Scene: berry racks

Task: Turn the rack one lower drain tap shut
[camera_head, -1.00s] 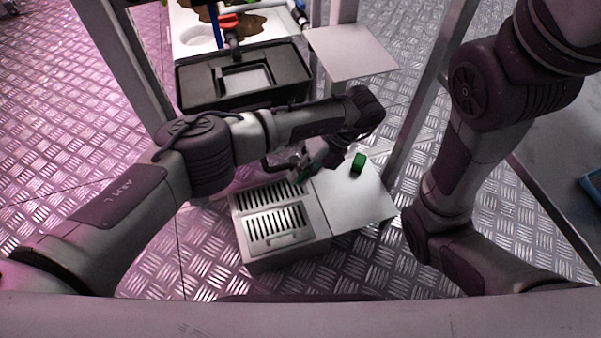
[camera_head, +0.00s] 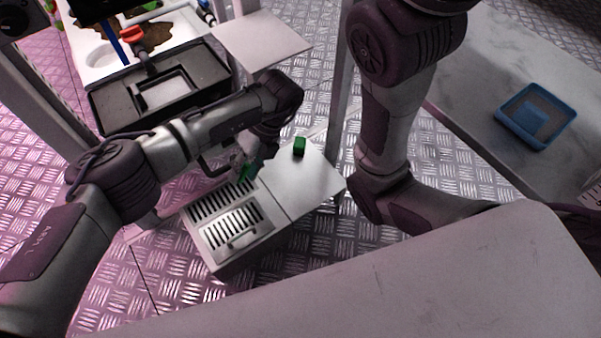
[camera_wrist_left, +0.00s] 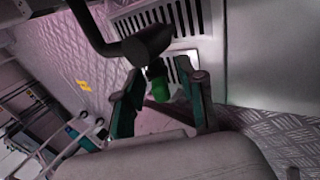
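The lower drain tap shows in the left wrist view as a dark bent pipe (camera_wrist_left: 148,44) with a green handle (camera_wrist_left: 160,88) under its end. My left gripper (camera_wrist_left: 160,70) is open, with one teal finger on each side of the green handle. I cannot tell whether the fingers touch it. In the head view my left gripper (camera_head: 247,168) is low above the slotted drain box (camera_head: 232,246), and the forearm partly hides the tap. My right arm shows in the head view, but its gripper is out of view.
A black tray (camera_head: 205,66) and a red-handled tap (camera_head: 132,34) are above. A rack post (camera_head: 341,85) stands to the right. A blue tray (camera_head: 511,118) sits on the right-hand bench.

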